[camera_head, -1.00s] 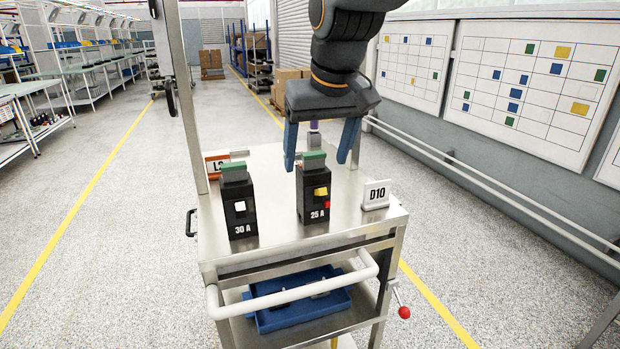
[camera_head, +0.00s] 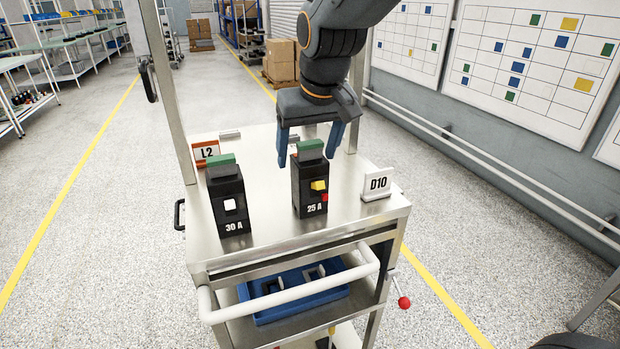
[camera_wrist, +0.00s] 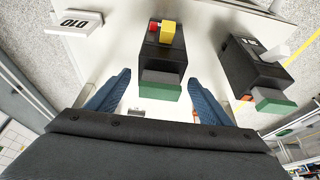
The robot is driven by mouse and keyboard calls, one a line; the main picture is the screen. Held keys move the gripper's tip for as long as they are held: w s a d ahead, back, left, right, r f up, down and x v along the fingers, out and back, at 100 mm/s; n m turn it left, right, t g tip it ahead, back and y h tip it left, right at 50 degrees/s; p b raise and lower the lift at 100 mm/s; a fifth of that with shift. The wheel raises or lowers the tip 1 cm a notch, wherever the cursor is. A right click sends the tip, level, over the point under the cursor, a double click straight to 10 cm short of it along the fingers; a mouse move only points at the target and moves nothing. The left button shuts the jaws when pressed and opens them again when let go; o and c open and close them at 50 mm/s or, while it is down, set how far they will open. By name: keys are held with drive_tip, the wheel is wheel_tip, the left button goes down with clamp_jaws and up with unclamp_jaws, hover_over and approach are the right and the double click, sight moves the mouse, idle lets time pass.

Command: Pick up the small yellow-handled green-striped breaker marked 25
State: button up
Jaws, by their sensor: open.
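The 25 A breaker (camera_head: 309,189) stands upright on the cart top. It is black with a yellow handle, a small red button and a green stripe on top. It also shows in the wrist view (camera_wrist: 160,57), between and beyond the fingertips. My gripper (camera_head: 310,150) is open with blue fingers, above and behind the breaker's top, one finger on each side in the picture. In the wrist view the gripper (camera_wrist: 160,82) has nothing between its fingers that it grips. Whether a finger touches the breaker cannot be told.
A black 30 A breaker (camera_head: 228,203) with a white handle stands to the left; it also has a green top. A D10 sign (camera_head: 377,186) stands at right, an L2 sign (camera_head: 205,151) at back left. A cart post (camera_head: 170,90) rises at left. A blue tray (camera_head: 290,291) sits below.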

drive_tip(key=shift+x, duration=0.9)
clamp_jaws()
